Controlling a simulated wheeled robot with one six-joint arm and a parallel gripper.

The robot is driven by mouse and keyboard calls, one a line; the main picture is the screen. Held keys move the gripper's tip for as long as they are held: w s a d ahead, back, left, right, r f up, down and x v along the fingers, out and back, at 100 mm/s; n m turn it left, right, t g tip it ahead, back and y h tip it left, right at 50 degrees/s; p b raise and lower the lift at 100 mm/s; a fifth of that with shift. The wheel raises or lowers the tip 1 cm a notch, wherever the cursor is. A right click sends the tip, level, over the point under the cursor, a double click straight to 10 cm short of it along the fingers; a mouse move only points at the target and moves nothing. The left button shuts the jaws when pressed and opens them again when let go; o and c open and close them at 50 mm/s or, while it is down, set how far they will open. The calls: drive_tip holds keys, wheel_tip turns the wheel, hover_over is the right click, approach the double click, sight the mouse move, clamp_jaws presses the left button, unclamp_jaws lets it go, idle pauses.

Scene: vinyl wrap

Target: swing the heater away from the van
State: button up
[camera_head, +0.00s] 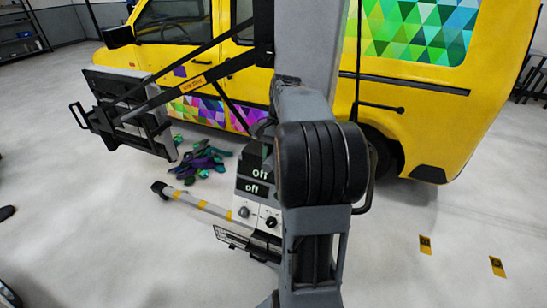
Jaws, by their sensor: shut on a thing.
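The heater (130,112), a flat panel in a black frame with a handle at its left end, hangs at the left on black boom arms. In the picture it overlaps the front of the yellow van (440,115); I cannot tell the gap between them. The boom runs up right to a pale upright mast (310,45). A control box (252,188) below reads "Off" twice. A black loop handle shows right of my arm. My grey arm with a black joint fills the middle; my gripper cannot be made out, and the arm hides part of the stand.
A white-and-yellow striped stand leg (198,202) lies low over the floor toward the left. Crumpled purple and green wrap scraps (203,160) lie beside the van. Yellow floor markers (425,245) are at the right. The floor at lower left and right is mostly clear.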

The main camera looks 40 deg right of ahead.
drive_tip(key=shift+o, duration=0.3)
drive_tip(key=shift+s+d+f, duration=0.1)
drive_tip(key=shift+s+d, duration=0.3)
drive_tip(key=shift+s, duration=0.3)
drive_tip(key=shift+s+d+f, duration=0.1)
drive_tip(key=shift+s+d, duration=0.25)
drive_tip(key=shift+s, duration=0.35)
idle(0.5)
drive_tip(key=shift+o, duration=0.4)
drive_tip(key=shift+s+d+r, duration=0.1)
drive_tip(key=shift+s+d, duration=0.3)
drive_tip(key=shift+s, duration=0.4)
drive_tip(key=shift+o, duration=0.4)
drive_tip(key=shift+s+d, duration=0.5)
drive_tip(key=shift+s, duration=0.15)
drive_tip(key=o, duration=0.4)
drive_tip(key=shift+a, duration=0.1)
drive_tip(key=o, duration=0.3)
drive_tip(key=shift+w+a+r, duration=0.1)
drive_tip(key=shift+w+a, duration=0.1)
drive_tip(key=shift+a, duration=0.1)
drive_tip(key=shift+o, duration=1.1)
drive_tip(key=shift+s+d, duration=0.1)
drive_tip(key=shift+d, duration=0.1)
drive_tip(key=p+v, duration=1)
drive_tip(key=p, duration=0.1)
